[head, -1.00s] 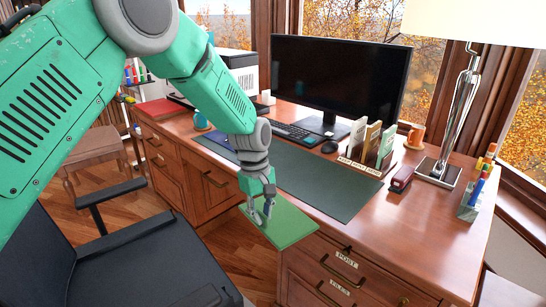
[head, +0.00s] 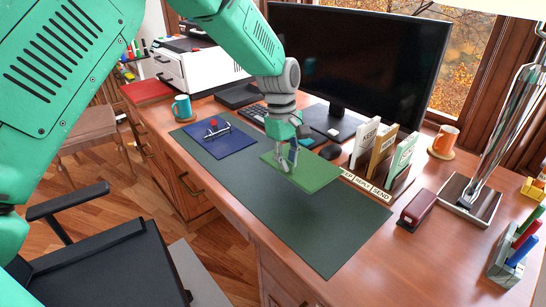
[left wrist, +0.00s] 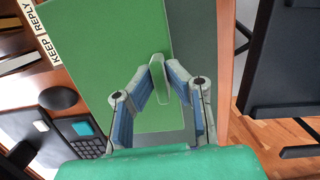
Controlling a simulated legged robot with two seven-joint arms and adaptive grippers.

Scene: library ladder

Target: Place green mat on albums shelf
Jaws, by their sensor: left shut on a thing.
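The green mat (head: 318,176) is a flat, bright green rectangle over the far part of the dark green desk pad. In the head view I cannot tell how high above the pad it is. My left gripper (head: 286,163) is shut on the mat near its left part, pointing down. No shelf marked for albums shows in these views. My right gripper is not in view.
The dark desk pad (head: 318,226) carries a blue mat (head: 222,141) with a small red-topped object. A black chair (head: 105,270) is in front.

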